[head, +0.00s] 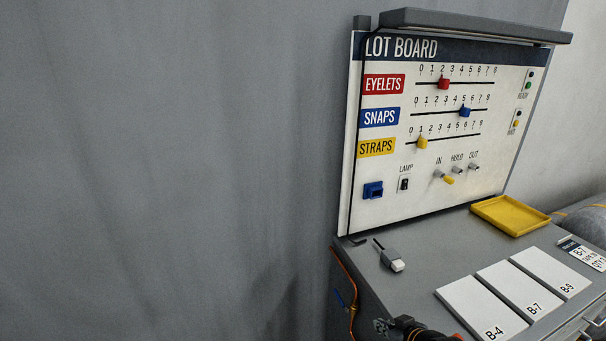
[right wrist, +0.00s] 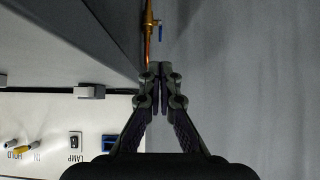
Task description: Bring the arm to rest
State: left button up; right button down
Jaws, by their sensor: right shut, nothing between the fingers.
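My right gripper (head: 382,326) shows at the bottom edge of the head view, low beside the front left corner of the grey bench (head: 415,262). In the right wrist view its two fingers (right wrist: 160,72) are together with nothing between them. It is apart from the board and everything on the bench top. Most of my right arm is out of the picture. My left gripper is not in view.
The lot board (head: 385,210) stands at the bench's back. A grey-white plug (head: 392,260), yellow tray (head: 511,215) and white cards (head: 482,314) lie on the bench. An orange pipe with a blue-handled valve (right wrist: 158,22) runs down its side. Left of it is bare grey.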

jog(key=s+d+f+m+g+h, duration=0.1)
jog(key=s+d+g+h, duration=0.15)
jog(key=s, duration=0.75)
jog(key=s+d+m+g+h, duration=0.1)
jog(key=s+m+g, duration=0.15)
jog(key=s, duration=0.85)
jog(key=s+d+f+g, duration=0.1)
jog(key=s+f, duration=0.1)
jog(key=f, duration=1.2)
jog(key=s+d+f+g, duration=0.1)
jog(key=d+f, duration=0.1)
jog(key=f, duration=1.2)
pick_arm(q)
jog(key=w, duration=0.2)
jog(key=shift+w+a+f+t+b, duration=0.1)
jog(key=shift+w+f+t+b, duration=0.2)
jog(key=shift+b, duration=0.1)
pick_arm(e)
jog(key=s+f+g, duration=0.1)
jog(key=s+f, duration=1.5)
jog(key=s, duration=0.2)
jog(key=shift+s+d, duration=0.2)
jog(key=shift+d, duration=0.2)
